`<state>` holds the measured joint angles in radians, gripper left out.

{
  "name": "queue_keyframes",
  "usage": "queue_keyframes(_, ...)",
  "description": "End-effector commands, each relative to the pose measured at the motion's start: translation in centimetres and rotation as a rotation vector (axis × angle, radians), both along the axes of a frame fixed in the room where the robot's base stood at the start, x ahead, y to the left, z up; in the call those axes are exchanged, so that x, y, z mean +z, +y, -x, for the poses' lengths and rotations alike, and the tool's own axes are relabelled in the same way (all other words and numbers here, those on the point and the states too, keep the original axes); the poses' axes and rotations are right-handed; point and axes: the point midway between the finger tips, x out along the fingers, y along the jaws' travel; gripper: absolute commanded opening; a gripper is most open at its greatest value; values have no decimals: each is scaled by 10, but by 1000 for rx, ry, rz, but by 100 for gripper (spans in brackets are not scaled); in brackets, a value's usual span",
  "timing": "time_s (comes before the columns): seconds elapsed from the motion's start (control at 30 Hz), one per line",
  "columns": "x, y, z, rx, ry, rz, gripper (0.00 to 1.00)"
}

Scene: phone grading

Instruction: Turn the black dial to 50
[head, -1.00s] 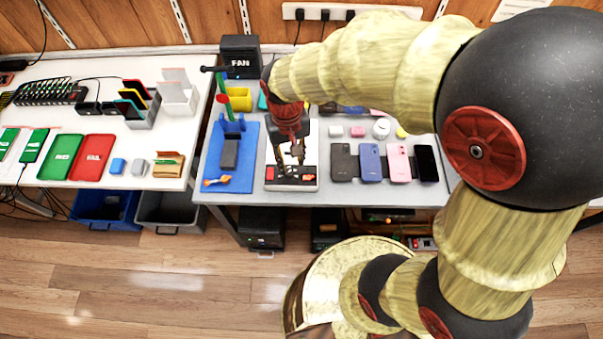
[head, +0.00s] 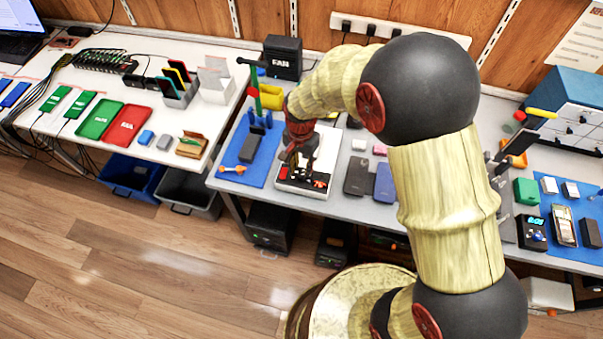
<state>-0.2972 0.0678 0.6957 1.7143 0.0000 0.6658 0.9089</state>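My gripper (head: 299,163) is over a white-edged unit with a dark front strip (head: 285,186) on the grey table. Its dark fingers point down at the strip and appear close to it; I cannot tell whether they touch. A red patch shows at the strip's left end and a small orange part (head: 320,184) at its right end. I cannot clearly make out a black dial or any numbers; the fingers cover part of the strip. The gap between the fingers is too small to read.
A blue mat (head: 258,172) with a dark block lies left of the unit. Phones (head: 357,177) lie to its right, partly behind my arm. The FAN box (head: 282,58) stands behind. A blue drawer cabinet (head: 570,100) and small devices are at the right.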

Motion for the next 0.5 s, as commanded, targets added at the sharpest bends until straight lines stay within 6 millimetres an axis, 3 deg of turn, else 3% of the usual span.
queue_keyframes(0.2, -31, 0, 0, 1, -1, -1, 29)
queue_keyframes(0.5, -40, 0, -1, 2, -3, 0, 29)
